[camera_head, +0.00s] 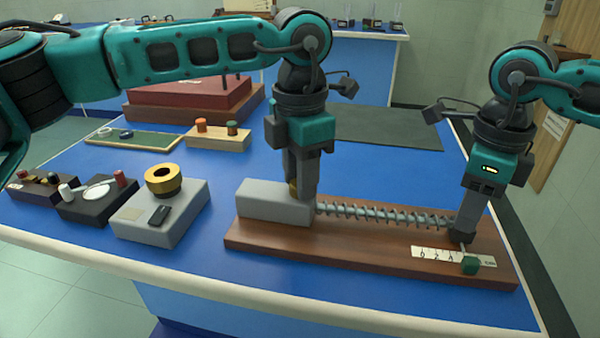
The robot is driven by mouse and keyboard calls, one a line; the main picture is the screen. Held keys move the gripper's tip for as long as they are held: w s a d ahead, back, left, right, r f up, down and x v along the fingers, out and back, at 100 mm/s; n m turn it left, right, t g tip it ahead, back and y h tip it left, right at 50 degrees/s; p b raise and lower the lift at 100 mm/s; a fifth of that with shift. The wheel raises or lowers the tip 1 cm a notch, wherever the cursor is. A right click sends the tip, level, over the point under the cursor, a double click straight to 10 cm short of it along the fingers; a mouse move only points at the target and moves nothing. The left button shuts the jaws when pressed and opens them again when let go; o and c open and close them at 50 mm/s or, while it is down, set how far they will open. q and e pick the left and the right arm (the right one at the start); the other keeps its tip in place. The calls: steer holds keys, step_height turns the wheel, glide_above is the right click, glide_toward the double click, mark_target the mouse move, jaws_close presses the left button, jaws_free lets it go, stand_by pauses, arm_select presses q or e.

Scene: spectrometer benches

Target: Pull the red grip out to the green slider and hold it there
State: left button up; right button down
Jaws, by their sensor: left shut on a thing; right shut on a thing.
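A coil spring (385,214) stretches from a grey block (262,203) rightward along a brown wooden board (300,240). My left gripper (301,193) points down at the right part of the block, shut on a brass-coloured post (292,188) that is mostly hidden by the fingers. My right gripper (462,237) is shut at the spring's right end. The red grip is hidden there by its fingers; no red shows. The green slider (471,265) sits on a white scale (436,255) at the board's front right, just in front of and slightly right of the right fingertips.
A grey unit with a brass ring (163,179) stands left of the board. Dark boxes (97,200) with small parts stand further left. Behind are a wooden block with two knobs (218,137), a red box (190,98) and a dark mat (385,128).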

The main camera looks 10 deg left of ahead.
arm_select(q)
steer(key=m, duration=0.5)
steer(key=shift+r+m, duration=0.1)
steer(key=shift+m, duration=0.3)
stand_by(0.4)
steer(key=o, duration=1)
steer(key=shift+o, duration=0.2)
step_height(320, 180, up, 12)
